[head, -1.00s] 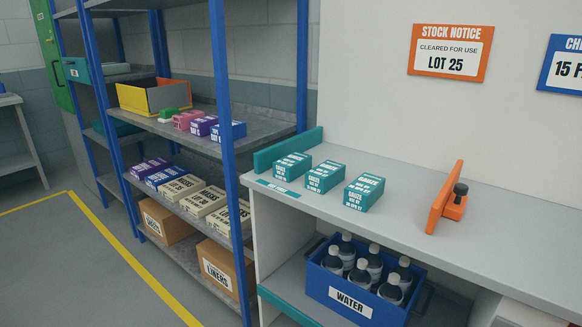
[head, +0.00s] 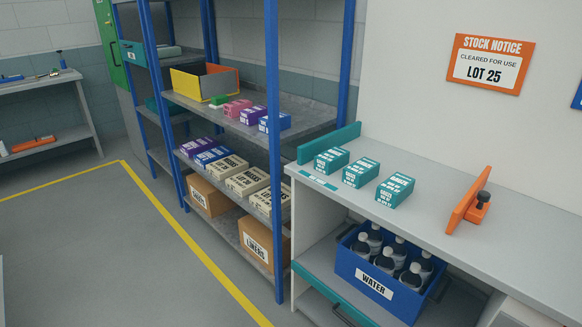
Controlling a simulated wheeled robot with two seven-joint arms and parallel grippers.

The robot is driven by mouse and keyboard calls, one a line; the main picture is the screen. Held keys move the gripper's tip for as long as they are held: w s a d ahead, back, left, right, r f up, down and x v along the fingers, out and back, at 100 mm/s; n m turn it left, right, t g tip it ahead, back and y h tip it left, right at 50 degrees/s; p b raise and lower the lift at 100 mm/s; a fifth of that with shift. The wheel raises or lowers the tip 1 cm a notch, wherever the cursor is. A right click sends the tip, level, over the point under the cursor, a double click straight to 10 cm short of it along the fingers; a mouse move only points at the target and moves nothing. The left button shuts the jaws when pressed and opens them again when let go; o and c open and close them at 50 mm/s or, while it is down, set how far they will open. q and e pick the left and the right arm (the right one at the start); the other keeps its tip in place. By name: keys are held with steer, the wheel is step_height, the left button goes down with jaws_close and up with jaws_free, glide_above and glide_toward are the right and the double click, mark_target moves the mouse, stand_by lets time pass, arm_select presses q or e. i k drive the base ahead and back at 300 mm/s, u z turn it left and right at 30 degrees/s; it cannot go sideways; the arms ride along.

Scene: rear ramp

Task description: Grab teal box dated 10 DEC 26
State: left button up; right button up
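Three teal gauze boxes stand in a row on the grey counter (head: 440,198) at the right. They are the left box (head: 331,160), the middle box (head: 360,172) and the right box (head: 395,190). Each has white and teal print with a lot line and a date line, but the dates are too small to read for certain from here. The boxes stand apart from each other. Neither of my grippers is in the head view.
A teal upright board (head: 330,142) edges the counter's left end. An orange stop with a black knob (head: 470,200) stands right of the boxes. A blue WATER crate (head: 372,282) sits below. A blue-posted shelf (head: 272,150) stands left. Open floor (head: 90,250) lies at front left.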

mark_target(329, 162)
steer(key=u, duration=0.85)
steer(key=k, duration=1.1)
steer(key=u, duration=0.7)
steer(key=i, duration=1.9)
steer(key=z, duration=0.65)
steer(key=i, duration=2.25)
steer(key=z, duration=1.9)
steer(key=i, duration=1.05)
steer(key=z, duration=1.3)
steer(key=i, duration=0.15)
steer(key=z, duration=0.05)
